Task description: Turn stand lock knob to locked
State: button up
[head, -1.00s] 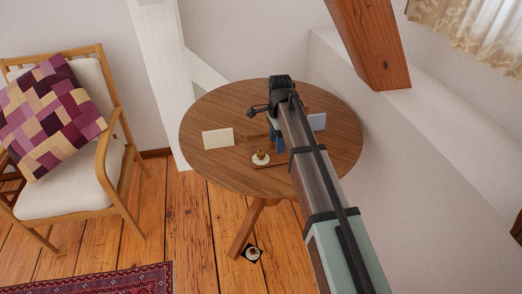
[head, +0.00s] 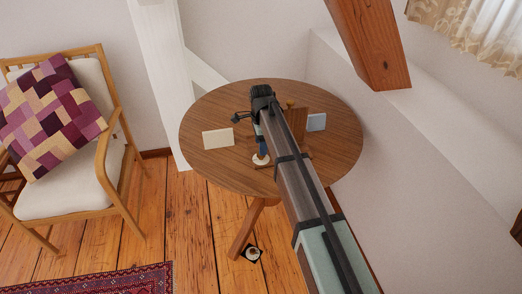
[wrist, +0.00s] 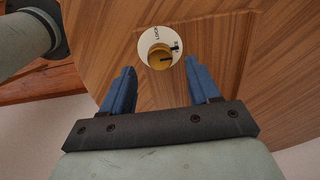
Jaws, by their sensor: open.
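The lock knob (wrist: 158,60) is a round brass-coloured knob on a white dial (wrist: 147,43) marked LOCK at the top and FREE at the right. A dark line on the knob points right, toward the FREE side. In the head view the white dial (head: 261,164) sits on the wooden stand (head: 298,120) on the round table. My gripper (wrist: 160,68) is open, its blue fingers either side of the knob in the wrist view. In the head view, my gripper (head: 262,153) is just above the dial and partly hides the knob. Contact cannot be told.
The round wooden table (head: 215,108) carries a cream card (head: 218,139) at left and a pale blue card (head: 316,122) at right. A timber brace (head: 370,45) slopes above the right side. An armchair (head: 60,150) stands at left.

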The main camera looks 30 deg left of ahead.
jog(key=shift+f, duration=1.85)
jog(key=c, duration=1)
jog(key=shift+c, duration=0.2)
